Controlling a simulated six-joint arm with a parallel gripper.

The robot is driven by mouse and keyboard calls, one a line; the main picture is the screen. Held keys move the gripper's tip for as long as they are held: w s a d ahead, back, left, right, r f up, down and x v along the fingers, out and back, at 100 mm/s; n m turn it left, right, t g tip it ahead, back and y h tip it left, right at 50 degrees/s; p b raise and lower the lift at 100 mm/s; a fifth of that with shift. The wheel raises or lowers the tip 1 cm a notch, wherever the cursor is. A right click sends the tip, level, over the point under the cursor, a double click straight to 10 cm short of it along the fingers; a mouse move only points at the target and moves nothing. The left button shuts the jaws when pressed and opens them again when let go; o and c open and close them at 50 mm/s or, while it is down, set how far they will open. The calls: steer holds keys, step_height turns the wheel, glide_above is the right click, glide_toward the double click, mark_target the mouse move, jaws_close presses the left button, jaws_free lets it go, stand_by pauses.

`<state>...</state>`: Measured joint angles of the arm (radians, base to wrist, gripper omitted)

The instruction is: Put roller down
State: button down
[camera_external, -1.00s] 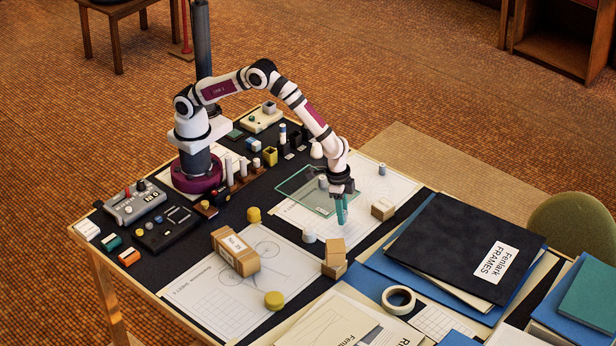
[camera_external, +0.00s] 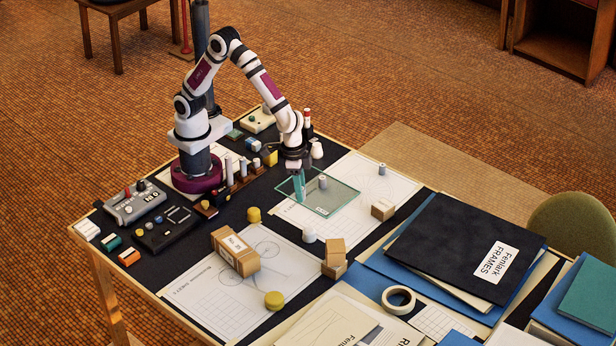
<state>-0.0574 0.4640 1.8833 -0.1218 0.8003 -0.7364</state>
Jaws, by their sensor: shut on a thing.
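My gripper (camera_external: 297,172) points down over the left part of a clear green-edged glass plate (camera_external: 343,202). It is shut on a slim upright teal piece (camera_external: 299,188), which I take to be the roller. The lower end of the teal piece is over the plate's left side; I cannot tell whether it touches. The dark jaws hide its top. A small grey cylinder (camera_external: 322,182) stands on the plate, just right of the teal piece.
Behind my gripper stand a yellow block (camera_external: 270,157) and a white rounded piece (camera_external: 316,149). A rack with upright cylinders (camera_external: 242,167) is at left. A cardboard box (camera_external: 235,250), stacked blocks (camera_external: 334,258) and a yellow disc (camera_external: 273,299) are nearer. Paper right of the plate has open room.

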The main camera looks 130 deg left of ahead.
steer(key=s+a+n, duration=0.2)
steer(key=s+a, duration=0.1)
steer(key=s, duration=0.5)
glide_above(314, 192)
steer(key=f, duration=0.6)
steer(key=shift+s+d+f, duration=0.1)
steer(key=shift+d+f, duration=0.25)
steer(key=shift+f, duration=0.05)
step_height(314, 192, down, 4)
steer(key=shift+a+f, duration=0.1)
steer(key=shift+f, duration=0.1)
steer(key=c, duration=0.6)
jaws_free()
